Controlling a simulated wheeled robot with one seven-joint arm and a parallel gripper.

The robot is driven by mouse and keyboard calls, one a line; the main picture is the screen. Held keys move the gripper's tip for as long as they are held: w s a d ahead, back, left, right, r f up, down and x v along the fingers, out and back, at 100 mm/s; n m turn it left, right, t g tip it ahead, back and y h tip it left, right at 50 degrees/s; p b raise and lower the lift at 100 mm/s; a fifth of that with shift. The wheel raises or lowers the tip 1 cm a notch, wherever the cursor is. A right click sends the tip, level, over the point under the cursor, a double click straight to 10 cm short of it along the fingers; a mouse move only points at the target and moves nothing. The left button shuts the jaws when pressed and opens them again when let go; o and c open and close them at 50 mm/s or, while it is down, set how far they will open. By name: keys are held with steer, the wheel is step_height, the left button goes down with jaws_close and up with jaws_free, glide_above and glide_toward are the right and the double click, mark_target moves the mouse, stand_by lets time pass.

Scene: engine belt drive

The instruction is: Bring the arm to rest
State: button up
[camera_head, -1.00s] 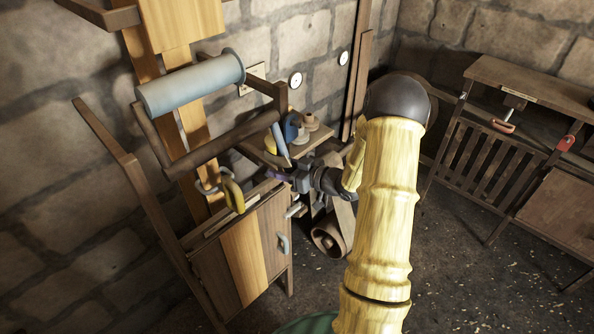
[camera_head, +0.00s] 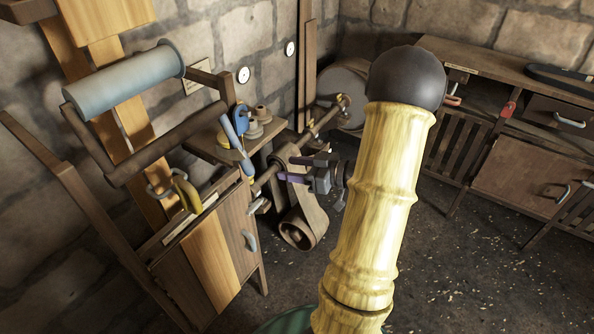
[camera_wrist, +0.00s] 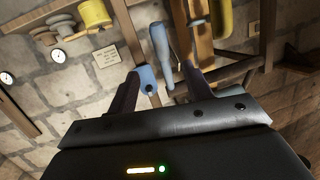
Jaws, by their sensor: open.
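My gripper (camera_head: 287,169) is open and empty in the head view, with its fingers pointing left toward the wooden cabinet (camera_head: 208,255). It is in front of the belt drive's shaft and just right of a blue lever (camera_head: 236,147). In the wrist view, my gripper (camera_wrist: 162,76) shows two dark fingers spread apart. The blue lever (camera_wrist: 160,42) and a blue piece (camera_wrist: 147,78) appear beyond and between them. My arm (camera_head: 375,200) rises bent in the middle of the head view and hides part of the floor.
A belt loop around a roller (camera_head: 297,232) hangs below the gripper. A large wheel (camera_head: 338,92) stands by the wall. A grey-blue cylinder (camera_head: 125,80) is on the left frame. A workbench (camera_head: 480,65) stands at right. Open floor (camera_head: 455,270) lies between.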

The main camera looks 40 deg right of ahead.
steer(key=shift+s+d+r, duration=0.1)
steer(key=shift+s+d, duration=0.05)
steer(key=shift+s, duration=0.1)
steer(key=shift+w, duration=0.1)
stand_by(0.3)
steer(key=w+a+m+g+h, duration=0.2)
steer(key=w+a+m+h, duration=0.15)
steer(key=w+h, duration=0.35)
steer(key=s+a+f+m+g+h, duration=0.1)
steer(key=s+a+f+m+g, duration=0.1)
steer(key=s+a+g, duration=0.6)
steer(key=s+a, duration=0.7)
steer(key=s, duration=0.1)
steer(key=shift+s+a+f, duration=0.35)
steer(key=shift+a, duration=0.05)
stand_by(0.5)
